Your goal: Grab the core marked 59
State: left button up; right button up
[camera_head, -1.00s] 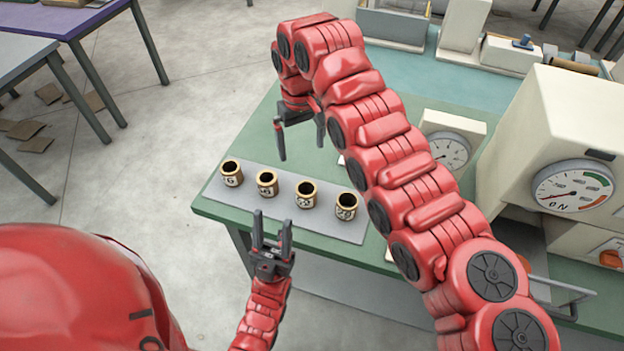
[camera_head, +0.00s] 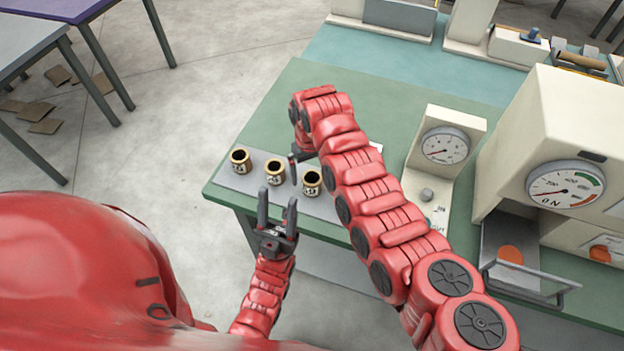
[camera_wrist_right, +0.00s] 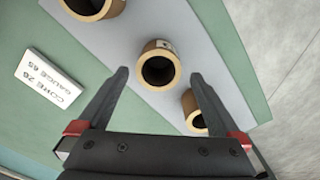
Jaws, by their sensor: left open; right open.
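Three short brass-coloured cores with dark bores and white labels stand in a row on a grey strip (camera_head: 231,179) in the head view: a left one (camera_head: 240,161), a middle one (camera_head: 274,172) and a right one (camera_head: 311,182). Their numbers are too small to read surely, so I cannot tell which is 59. My right gripper (camera_head: 296,163), partly hidden by its arm, is open above the row. In the right wrist view a core (camera_wrist_right: 158,66) lies between and slightly beyond its open fingertips (camera_wrist_right: 160,75), not gripped. My left gripper (camera_head: 277,214) is open and empty before the strip.
Other cores show in the wrist view at top left (camera_wrist_right: 92,8) and beside the right finger (camera_wrist_right: 194,112). A white printed card (camera_wrist_right: 49,80) lies on the green table (camera_head: 300,95). A machine with dials (camera_head: 565,186) and a smaller dial box (camera_head: 446,146) stand right.

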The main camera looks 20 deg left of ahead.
aim_at(311, 178)
jog(key=shift+w+d+f, duration=0.1)
jog(key=shift+f, duration=1.7)
jog(key=shift+c, duration=0.3)
jog(key=c, duration=1.3)
jog(key=shift+r, duration=0.1)
jog(key=shift+c, duration=0.2)
